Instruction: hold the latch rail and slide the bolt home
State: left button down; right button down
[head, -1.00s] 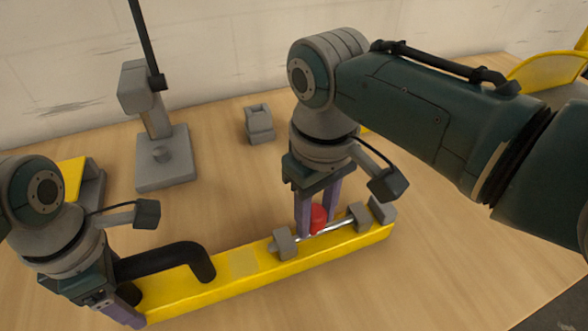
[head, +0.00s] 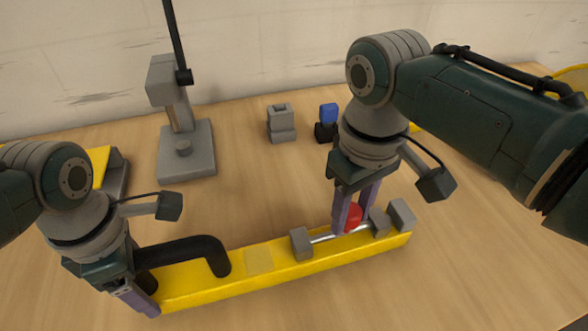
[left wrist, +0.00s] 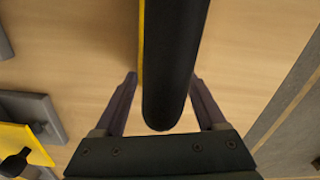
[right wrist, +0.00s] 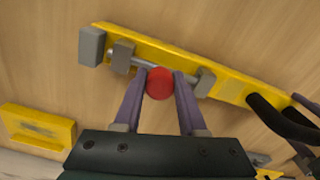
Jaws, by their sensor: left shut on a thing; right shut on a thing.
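The yellow latch rail (head: 215,284) lies on the table, with a black handle (head: 190,246) at its left end. My left gripper (head: 146,284) is shut on that handle; its fingers flank the black bar in the left wrist view (left wrist: 162,78). The silver bolt (head: 324,238) runs between a left guide block (head: 301,242) and a right guide block (head: 379,222). A grey end block (head: 402,215) stands beyond. My right gripper (head: 354,217) is shut on the bolt's red knob (right wrist: 160,83), nearer the right guide.
A grey stand (head: 186,150) with a black rod is at the back left. A small grey block (head: 281,123) and a blue-topped black piece (head: 327,120) stand behind the rail. A yellow-and-grey piece (head: 113,175) is at far left. The table in front of the rail is clear.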

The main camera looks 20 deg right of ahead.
pick_arm(q)
jog(key=shift+a, duration=0.1)
pick_arm(e)
jog(key=shift+d, duration=1.25)
jog(key=shift+s, duration=0.1)
jog(key=shift+c, duration=2.3)
grip_release()
notch_tip(320, 180, up, 12)
pick_arm(q)
grip_release()
